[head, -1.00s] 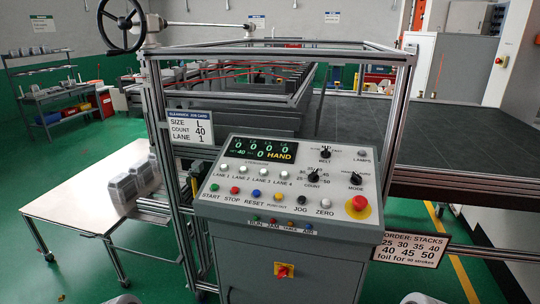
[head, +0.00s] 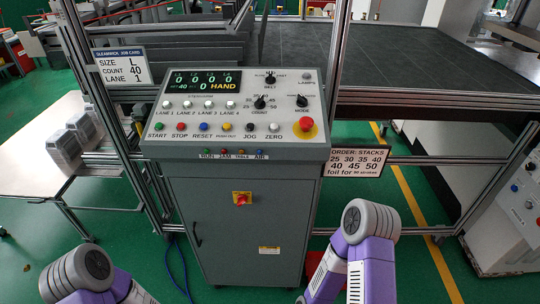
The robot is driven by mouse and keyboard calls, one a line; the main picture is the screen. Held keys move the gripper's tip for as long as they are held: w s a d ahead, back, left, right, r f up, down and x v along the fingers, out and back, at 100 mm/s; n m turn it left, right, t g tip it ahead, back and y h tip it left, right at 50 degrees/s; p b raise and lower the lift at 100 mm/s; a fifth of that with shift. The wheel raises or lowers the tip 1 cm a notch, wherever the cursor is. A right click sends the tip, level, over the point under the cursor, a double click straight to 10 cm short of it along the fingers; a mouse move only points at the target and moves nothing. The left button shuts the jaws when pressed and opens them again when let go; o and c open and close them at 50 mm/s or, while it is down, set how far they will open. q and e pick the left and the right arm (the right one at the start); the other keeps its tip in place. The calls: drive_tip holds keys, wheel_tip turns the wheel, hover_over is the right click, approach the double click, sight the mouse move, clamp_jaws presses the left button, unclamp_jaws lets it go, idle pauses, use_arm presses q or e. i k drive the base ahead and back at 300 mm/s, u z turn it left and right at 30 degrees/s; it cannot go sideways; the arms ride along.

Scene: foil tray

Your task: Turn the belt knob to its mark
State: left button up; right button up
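The belt knob (head: 270,79) is a small black knob at the top right of the grey control panel (head: 160,137), above the label BELT. Small print arcs over it, and the word at its right end seems to read FAST. Its exact pointer direction is too small to tell. The black count knob (head: 260,102) and mode knob (head: 302,101) sit below it. My two purple and grey arms show at the bottom of the head view, well below the panel. Neither gripper is in view.
A red emergency button (head: 307,125) stands out at the panel's right corner. A job card (head: 123,67) hangs on the left frame post, and an order sign (head: 357,163) hangs at right. A cabinet (head: 235,225) stands below the panel.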

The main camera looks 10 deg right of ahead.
sight(270, 79)
drive_tip(key=u, duration=3.05)
drive_tip(key=k, duration=2)
drive_tip(key=z, duration=2)
